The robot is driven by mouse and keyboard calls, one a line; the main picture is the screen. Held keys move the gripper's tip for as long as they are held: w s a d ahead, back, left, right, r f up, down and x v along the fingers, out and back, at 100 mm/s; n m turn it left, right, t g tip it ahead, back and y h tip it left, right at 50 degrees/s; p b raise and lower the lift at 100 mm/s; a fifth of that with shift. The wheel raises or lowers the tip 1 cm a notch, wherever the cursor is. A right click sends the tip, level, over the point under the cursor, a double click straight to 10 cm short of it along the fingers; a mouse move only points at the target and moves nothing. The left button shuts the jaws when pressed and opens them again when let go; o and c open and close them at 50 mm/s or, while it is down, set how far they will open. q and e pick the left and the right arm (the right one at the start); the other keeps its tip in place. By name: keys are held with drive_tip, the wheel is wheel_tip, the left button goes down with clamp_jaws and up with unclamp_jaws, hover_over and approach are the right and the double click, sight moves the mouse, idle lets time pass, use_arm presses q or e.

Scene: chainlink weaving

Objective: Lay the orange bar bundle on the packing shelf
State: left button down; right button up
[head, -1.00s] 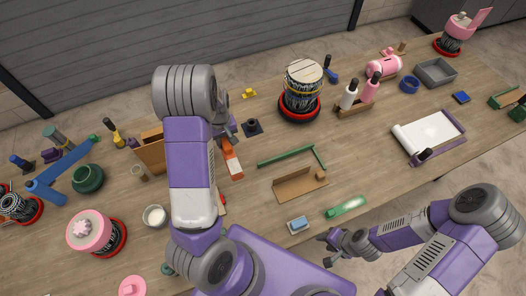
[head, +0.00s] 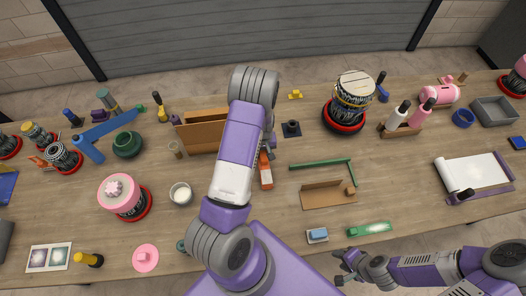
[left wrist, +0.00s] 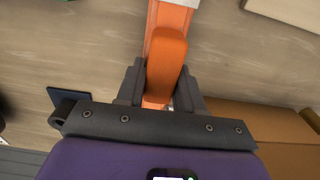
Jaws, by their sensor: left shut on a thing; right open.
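The orange bar bundle (head: 266,172) sits just below my left gripper (head: 268,148) in the head view, right of the middle of my purple arm. In the left wrist view the orange bundle (left wrist: 166,62) lies between the two dark fingers of my left gripper (left wrist: 162,88), which is shut on it. Whether the bundle touches the table is unclear. My right gripper (head: 347,268) is open and empty by the table's front edge. A brown upright board structure (head: 200,134) stands left of my left arm, partly hidden by it; I cannot tell whether this is the packing shelf.
A green bar frame (head: 320,167) and a tan open tray (head: 320,198) lie right of the bundle. A dark block (head: 291,129) stands behind it. A white cup (head: 180,194) stands left of my arm. Bare tabletop shows between the cup and the brown boards.

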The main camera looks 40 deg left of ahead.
use_arm(q)
drive_tip(key=shift+f, duration=0.1)
drive_tip(key=c, duration=0.7)
unclamp_jaws()
drive_tip(key=shift+s, duration=0.1)
